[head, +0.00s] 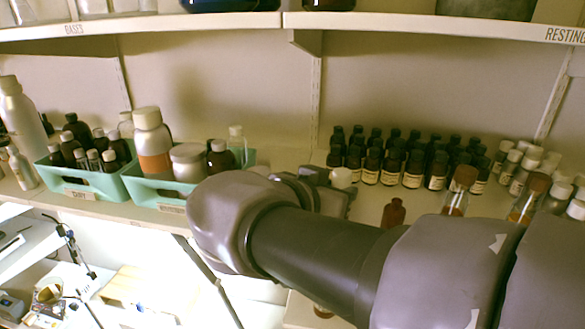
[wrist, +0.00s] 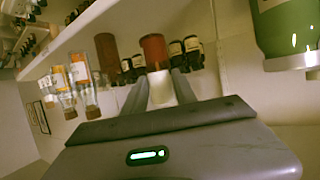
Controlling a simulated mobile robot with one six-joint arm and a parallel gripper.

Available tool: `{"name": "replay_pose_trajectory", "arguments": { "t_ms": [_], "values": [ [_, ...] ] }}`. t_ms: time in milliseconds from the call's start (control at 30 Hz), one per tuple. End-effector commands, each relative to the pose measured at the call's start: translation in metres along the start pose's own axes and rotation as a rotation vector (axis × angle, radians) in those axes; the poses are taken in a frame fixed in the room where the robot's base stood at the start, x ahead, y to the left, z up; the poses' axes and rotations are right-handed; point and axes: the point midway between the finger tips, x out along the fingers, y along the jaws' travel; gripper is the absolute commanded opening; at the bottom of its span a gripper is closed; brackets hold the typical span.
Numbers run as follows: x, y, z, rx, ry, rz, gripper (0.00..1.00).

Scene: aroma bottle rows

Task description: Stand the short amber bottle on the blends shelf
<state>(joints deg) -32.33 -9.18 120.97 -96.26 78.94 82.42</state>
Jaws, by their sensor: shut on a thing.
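My gripper (wrist: 160,82) is shut on a short amber bottle (wrist: 153,48) with a white cap (wrist: 161,88). The wrist view looks upside down, with the cap towards my palm. In the head view only a white cap (head: 343,178) shows beside my gripper (head: 325,190); the amber body is hidden. My gripper is over the lower shelf (head: 375,200), between the teal crates and the rows of dark bottles. I cannot tell whether the bottle touches the shelf. No label reading blends is legible.
A small reddish-brown bottle (head: 394,212) stands just right of my gripper. Rows of dark labelled bottles (head: 412,170) stand behind it, with corked vials (head: 459,190) further right. A teal crate (head: 150,190) with bottles is at left. An upper shelf (head: 400,24) overhangs.

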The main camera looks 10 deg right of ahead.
Motion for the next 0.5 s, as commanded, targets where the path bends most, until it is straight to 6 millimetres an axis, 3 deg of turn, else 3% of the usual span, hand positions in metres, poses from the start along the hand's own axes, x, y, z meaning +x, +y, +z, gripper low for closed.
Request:
{"name": "replay_pose_trajectory", "arguments": {
  "t_ms": [233,500],
  "values": [
    [0.015,-0.003,0.029,-0.003,0.0,0.0,0.0],
    [0.017,-0.003,0.033,0.0,0.0,0.0,0.0]
  ]
}}
